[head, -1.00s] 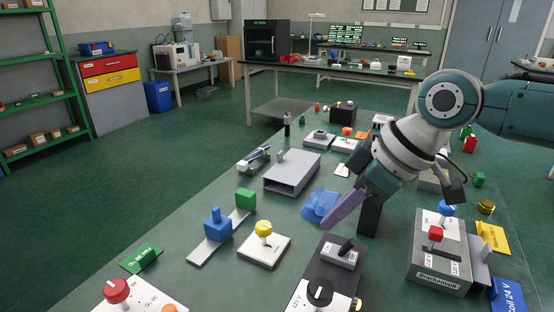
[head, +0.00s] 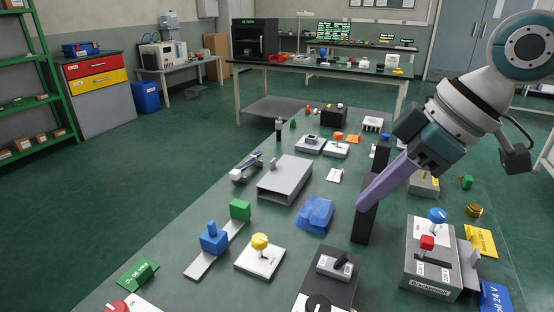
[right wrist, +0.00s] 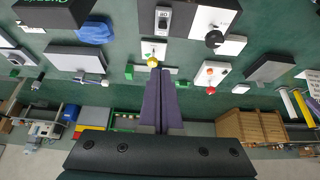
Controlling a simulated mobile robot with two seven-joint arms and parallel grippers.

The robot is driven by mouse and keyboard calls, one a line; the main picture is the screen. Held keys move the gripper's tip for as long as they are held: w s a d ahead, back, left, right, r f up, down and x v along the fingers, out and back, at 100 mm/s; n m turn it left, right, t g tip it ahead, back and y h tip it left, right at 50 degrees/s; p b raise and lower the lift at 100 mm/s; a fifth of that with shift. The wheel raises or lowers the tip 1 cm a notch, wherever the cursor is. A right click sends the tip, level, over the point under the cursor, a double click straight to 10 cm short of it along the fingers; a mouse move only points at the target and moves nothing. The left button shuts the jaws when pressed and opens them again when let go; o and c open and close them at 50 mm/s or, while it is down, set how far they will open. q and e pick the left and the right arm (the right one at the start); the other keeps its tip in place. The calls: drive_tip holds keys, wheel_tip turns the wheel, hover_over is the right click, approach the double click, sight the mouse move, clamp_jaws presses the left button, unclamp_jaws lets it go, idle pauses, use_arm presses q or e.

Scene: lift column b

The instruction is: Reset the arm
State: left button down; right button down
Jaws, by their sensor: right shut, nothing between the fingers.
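My right gripper (head: 362,204) comes in from the right in the head view, with its purple fingers pointing down and left above the green table (head: 150,290). The fingers are shut together and hold nothing. In the right wrist view the shut fingers (right wrist: 157,72) reach up the middle of the picture, their tips near a yellow knob. A dark upright block (head: 364,222) stands behind the fingers in the head view, partly hidden by them. My left gripper is not in view.
Near the right fingers lie a blue cloth-like piece (head: 315,214), a grey hollow box (head: 285,180), and a grey box with red and blue knobs (head: 430,275). A yellow-knobbed plate (head: 262,262) and a blue block on a strip (head: 213,238) stand left.

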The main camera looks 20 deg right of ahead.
drive_tip(key=s+a+p, duration=0.6)
drive_tip(key=s+a, duration=0.3)
drive_tip(key=a, duration=0.3)
drive_tip(key=s+d+r+m+h+p, duration=0.35)
drive_tip(key=s+r+m, duration=0.2)
drive_tip(key=s, duration=0.35)
wheel_tip(320, 180, up, 37)
drive_tip(key=p, duration=3.8)
drive_tip(key=shift+d+f+g, duration=0.15)
drive_tip(key=shift+d+g, duration=0.1)
drive_tip(key=shift+g, duration=0.15)
drive_tip(key=shift+m, duration=0.25)
